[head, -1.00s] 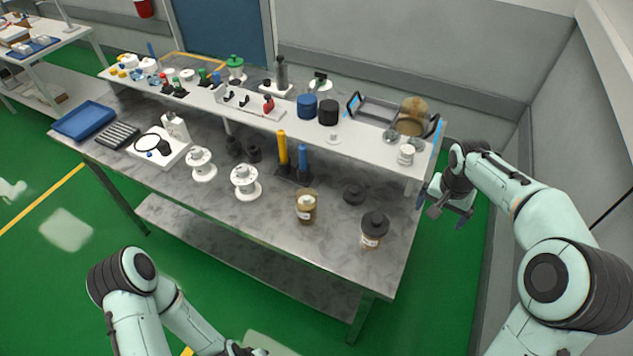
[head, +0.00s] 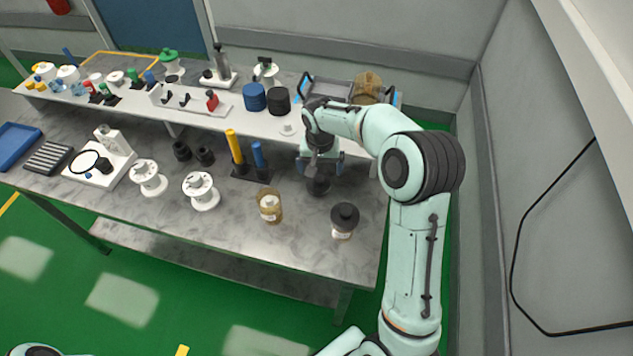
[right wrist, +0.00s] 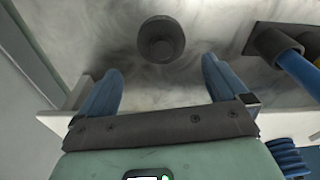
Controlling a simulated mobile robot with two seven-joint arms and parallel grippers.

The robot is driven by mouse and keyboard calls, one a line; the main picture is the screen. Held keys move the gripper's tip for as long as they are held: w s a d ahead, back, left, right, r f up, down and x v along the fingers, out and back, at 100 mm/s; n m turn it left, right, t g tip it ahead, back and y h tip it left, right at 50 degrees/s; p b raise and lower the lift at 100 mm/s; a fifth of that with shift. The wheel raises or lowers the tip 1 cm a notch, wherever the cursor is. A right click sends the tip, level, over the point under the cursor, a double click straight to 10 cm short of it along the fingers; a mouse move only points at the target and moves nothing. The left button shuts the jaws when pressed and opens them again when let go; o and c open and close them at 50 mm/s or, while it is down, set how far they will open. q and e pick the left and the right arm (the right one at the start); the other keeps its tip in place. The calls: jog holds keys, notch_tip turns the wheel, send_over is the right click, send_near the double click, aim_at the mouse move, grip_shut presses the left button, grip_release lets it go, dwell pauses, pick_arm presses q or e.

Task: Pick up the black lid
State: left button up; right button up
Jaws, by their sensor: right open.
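The loose black lid (head: 318,187) lies on the grey marbled bench top, partly covered from above by my right gripper (head: 320,167). In the right wrist view, the lid (right wrist: 161,40) is a round dark disc with a raised centre, flat on the bench. There my right gripper (right wrist: 164,82) has its two blue fingers wide apart with nothing between them. The lid lies beyond the fingertips, roughly centred between them, and is apart from them. My left gripper is out of view.
A brown jar with a black top (head: 344,217) stands at the front right of the lid, and an open amber jar (head: 270,207) at the left. Yellow and blue upright tubes (head: 258,155) stand further left. A raised white shelf (head: 225,113) runs behind.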

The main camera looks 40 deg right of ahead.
aim_at(319, 179)
jog(key=f, duration=0.7)
jog(key=shift+w+f, duration=0.1)
jog(key=shift+w, duration=0.25)
jog(key=c, duration=1)
